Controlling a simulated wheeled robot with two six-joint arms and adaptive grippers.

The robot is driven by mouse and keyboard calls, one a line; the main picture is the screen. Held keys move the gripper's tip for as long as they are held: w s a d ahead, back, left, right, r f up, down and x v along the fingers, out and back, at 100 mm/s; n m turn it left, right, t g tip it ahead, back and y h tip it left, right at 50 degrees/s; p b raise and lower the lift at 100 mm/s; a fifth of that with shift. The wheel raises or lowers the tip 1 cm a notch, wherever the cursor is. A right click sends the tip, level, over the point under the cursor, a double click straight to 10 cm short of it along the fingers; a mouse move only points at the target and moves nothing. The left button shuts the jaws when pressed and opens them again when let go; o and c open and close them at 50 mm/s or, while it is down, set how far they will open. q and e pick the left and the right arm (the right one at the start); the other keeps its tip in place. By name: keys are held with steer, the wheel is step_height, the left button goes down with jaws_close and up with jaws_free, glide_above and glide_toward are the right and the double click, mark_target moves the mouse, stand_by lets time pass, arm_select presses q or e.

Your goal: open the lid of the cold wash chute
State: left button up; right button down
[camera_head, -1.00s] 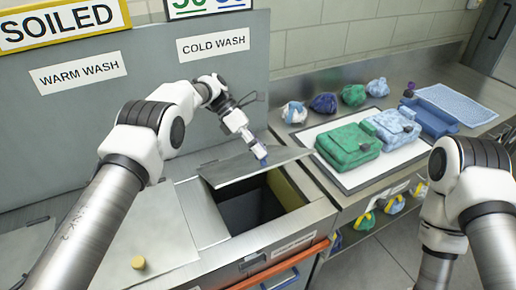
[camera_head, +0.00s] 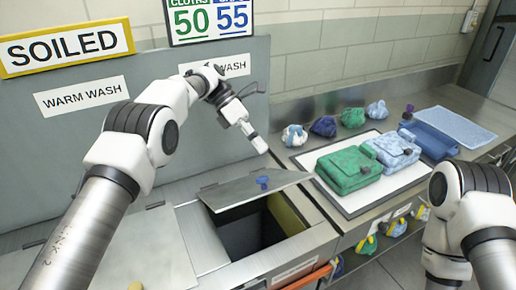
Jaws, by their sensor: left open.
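The cold wash chute lid (camera_head: 240,190) is a grey metal plate with a blue knob (camera_head: 263,182). It stands tilted, partly raised over a dark square opening (camera_head: 245,232) below the cold wash sign (camera_head: 237,66), which my left arm partly covers. My left gripper (camera_head: 262,147) is open, above and behind the knob and apart from it. My right arm shows at the right edge, but its gripper is out of the picture.
The warm wash lid (camera_head: 130,250) lies flat at the left with a yellow knob (camera_head: 137,286).

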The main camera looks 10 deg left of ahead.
arm_select(q)
steer(key=a+b, duration=0.1)
steer(key=a+f+h, duration=0.1)
steer(key=a+b, duration=0.1)
steer(key=shift+a+f+t+h+b, duration=0.1)
steer(key=shift+f+t+h+b, duration=0.2)
steer(key=shift+f+t, duration=0.1)
jaws_close()
steer(key=s+a+f+n+t+h+b, duration=0.35)
steer(key=a+t+b, duration=0.2)
steer(key=a, duration=0.25)
steer(key=s+a+f+n+t+h+b, duration=0.2)
steer(key=a+f+t+h+b, duration=0.1)
steer(key=a+f+t+b, duration=0.4)
steer(key=s+d+f+n+t+y+b, duration=0.1)
steer(key=s+d+f+n+t+b, duration=0.2)
steer(key=s, duration=0.5)
steer(key=s+d+f+n+t+y+b, duration=0.1)
steer(key=s+f+n+t+b, duration=0.1)
steer(key=s+n+b, duration=0.35)
steer(key=w+d+r+m, duration=0.2)
steer(key=w+d, duration=0.3)
steer(key=d, duration=0.2)
steer(key=shift+r, duration=0.3)
